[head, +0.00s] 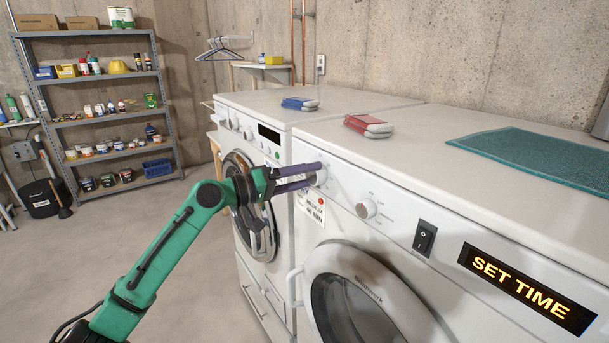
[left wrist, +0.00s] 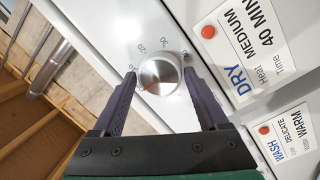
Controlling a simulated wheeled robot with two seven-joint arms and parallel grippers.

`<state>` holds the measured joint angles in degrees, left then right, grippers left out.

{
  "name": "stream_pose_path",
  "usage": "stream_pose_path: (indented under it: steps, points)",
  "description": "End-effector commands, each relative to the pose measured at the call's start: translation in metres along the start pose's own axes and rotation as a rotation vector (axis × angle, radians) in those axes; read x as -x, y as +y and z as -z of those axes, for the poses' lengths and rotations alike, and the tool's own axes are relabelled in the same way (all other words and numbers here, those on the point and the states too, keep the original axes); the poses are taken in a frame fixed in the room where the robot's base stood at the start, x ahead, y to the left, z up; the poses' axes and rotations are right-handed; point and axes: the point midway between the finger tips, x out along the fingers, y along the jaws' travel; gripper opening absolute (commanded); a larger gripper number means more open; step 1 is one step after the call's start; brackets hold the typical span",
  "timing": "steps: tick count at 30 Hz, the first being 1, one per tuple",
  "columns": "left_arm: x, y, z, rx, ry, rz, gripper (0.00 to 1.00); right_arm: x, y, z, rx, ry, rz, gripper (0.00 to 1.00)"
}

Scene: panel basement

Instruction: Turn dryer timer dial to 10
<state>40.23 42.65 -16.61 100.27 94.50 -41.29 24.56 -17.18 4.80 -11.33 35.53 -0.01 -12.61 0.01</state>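The silver dryer timer dial (left wrist: 158,76) sits on the white panel in the left wrist view, with numbers such as 20 and 30 printed around its upper side. Its red mark points to the lower left, near the low end of the scale. My left gripper (left wrist: 159,75) is open, with one finger on each side of the dial and small gaps seeming to show. In the head view my left gripper (head: 304,178) is at the dryer's panel and partly covers the dial (head: 321,175). My right gripper is not in view.
The dryer's panel also has a second knob (head: 366,209), a black switch (head: 425,238) and a display (head: 527,287) reading SET TIME. A card (left wrist: 244,50) reads DRY, MEDIUM, 40 MIN.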

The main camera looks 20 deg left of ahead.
Motion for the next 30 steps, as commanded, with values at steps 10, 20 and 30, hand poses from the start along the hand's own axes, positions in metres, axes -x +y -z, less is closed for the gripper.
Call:
stream_pose_path:
  steps: [10,20,30]
  points:
    - [0.0,0.0,0.0,-0.008,0.0,0.0,0.14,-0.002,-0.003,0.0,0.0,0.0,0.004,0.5]
    - [0.001,-0.002,-0.001,-0.135,-0.008,0.014,0.14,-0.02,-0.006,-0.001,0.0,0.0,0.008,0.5]
    - [0.0,-0.001,0.0,-0.409,-0.03,0.047,0.14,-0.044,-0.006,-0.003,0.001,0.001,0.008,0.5]
